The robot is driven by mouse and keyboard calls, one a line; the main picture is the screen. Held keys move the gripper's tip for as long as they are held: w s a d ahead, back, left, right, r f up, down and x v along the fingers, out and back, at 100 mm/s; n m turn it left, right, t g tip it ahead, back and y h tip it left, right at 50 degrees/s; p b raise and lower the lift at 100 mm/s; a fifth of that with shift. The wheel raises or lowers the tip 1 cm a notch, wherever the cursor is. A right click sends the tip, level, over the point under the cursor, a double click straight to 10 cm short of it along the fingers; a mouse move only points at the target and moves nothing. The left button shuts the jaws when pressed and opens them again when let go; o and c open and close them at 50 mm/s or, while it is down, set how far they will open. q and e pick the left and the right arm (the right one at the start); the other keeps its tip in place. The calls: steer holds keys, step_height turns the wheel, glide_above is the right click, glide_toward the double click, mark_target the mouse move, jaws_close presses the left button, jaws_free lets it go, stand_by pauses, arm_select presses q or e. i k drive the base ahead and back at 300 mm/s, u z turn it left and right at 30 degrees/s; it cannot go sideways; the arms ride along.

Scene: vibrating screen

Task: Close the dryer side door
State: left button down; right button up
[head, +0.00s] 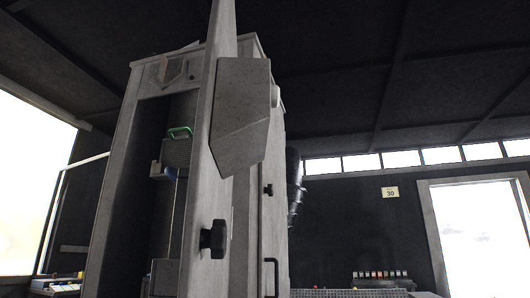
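The dryer is a tall grey cabinet (112,215) in the middle of the head view. Its side door (208,170) is a tall, narrow grey panel that stands open, swung out toward me and seen nearly edge-on. A black knob (213,239) sits low on the door. An angular grey box (240,115) sticks out at the door's right side. The open front shows a dark inside with a grey unit (175,154) and a green handle (180,132). The door's lower end is cut off by the frame. Neither of my grippers can be made out.
A second black knob (268,190) and a black bar handle (270,276) are on the cabinet's right side. A dark jointed shape (294,185) stands behind it; I cannot tell what it is. A bright doorway (482,240) is at right. A row of coloured items (381,275) is low at the back.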

mark_target(233, 118)
steer(key=k, duration=0.45)
steer(key=z, duration=0.95)
steer(key=i, duration=0.75)
steer(key=u, duration=2.15)
